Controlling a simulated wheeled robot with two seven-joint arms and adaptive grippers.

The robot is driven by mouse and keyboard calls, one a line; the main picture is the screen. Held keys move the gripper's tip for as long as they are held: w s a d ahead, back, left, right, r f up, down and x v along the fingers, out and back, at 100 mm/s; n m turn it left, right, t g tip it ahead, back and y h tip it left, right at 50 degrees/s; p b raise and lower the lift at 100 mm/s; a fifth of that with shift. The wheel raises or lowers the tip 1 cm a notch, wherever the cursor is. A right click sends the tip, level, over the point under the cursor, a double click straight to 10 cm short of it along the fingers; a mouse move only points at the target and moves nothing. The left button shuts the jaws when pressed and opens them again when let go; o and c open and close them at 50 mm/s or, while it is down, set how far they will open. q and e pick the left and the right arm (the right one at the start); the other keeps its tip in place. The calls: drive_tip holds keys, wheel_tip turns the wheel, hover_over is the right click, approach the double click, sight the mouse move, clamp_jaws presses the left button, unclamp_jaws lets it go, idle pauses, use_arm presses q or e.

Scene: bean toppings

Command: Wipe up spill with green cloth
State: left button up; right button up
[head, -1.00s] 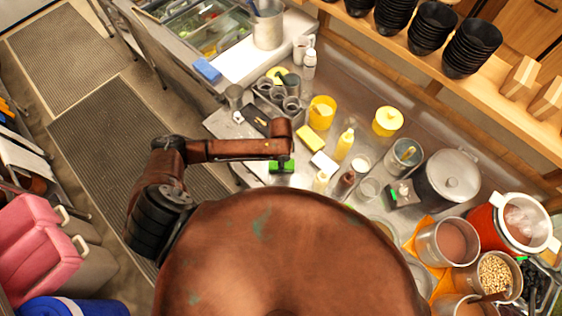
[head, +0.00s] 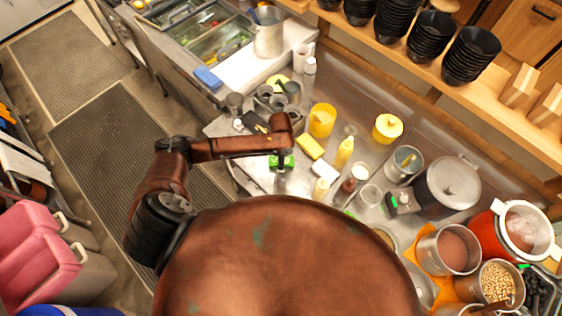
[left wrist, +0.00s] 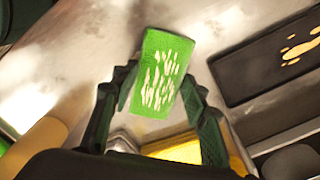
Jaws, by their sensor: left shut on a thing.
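The green cloth (left wrist: 158,72) is between the two fingers of my left gripper (left wrist: 160,88). It is a flat green rectangle with pale cream streaks on its face. In the head view the cloth (head: 281,161) shows small and bright under the end of my left arm, over the near left of the counter. My left gripper is shut on it. A dark flat tray or board (left wrist: 280,55) with yellowish splotches lies right of the cloth in the left wrist view. Whether the cloth touches the counter is unclear. My right gripper does not show.
A yellow sponge (head: 311,146), a white block (head: 325,164) and a yellow bottle (head: 344,152) stand close right of the cloth. Grey cups (head: 265,92) cluster behind. A lidded pot (head: 447,186) and bean pot (head: 497,281) stand right. Black bowls (head: 470,52) line the shelf.

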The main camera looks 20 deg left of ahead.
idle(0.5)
use_arm(q)
drive_tip(key=shift+s+d+r+p, duration=0.1)
drive_tip(key=shift+s+d+p, duration=0.2)
drive_tip(key=shift+s+p, duration=0.3)
drive_tip(key=shift+s+d+p, duration=0.3)
drive_tip(key=shift+s+p, duration=0.2)
drive_tip(key=shift+s, duration=0.1)
drive_tip(key=shift+s+d+p, duration=0.25)
drive_tip(key=shift+s+p, duration=0.2)
drive_tip(key=shift+s, duration=0.15)
drive_tip(key=shift+s+d+p, duration=0.25)
drive_tip(key=shift+s+p, duration=0.15)
drive_tip(key=shift+s, duration=0.15)
drive_tip(key=shift+w+a+b, duration=0.1)
drive_tip(key=shift+w+a, duration=0.25)
drive_tip(key=shift+w, duration=0.4)
drive_tip(key=shift+w+a+b, duration=0.1)
drive_tip(key=shift+w+a, duration=0.3)
drive_tip(key=shift+w, duration=0.4)
drive_tip(key=shift+w+a+b, duration=0.1)
drive_tip(key=shift+w+a, duration=0.25)
drive_tip(key=shift+w, duration=0.4)
wheel_tip(320, 180, up, 5)
drive_tip(key=p, duration=0.6)
drive_tip(key=shift+r, duration=0.15)
drive_tip(key=shift+r+p, duration=0.55)
drive_tip(key=shift+r, duration=0.7)
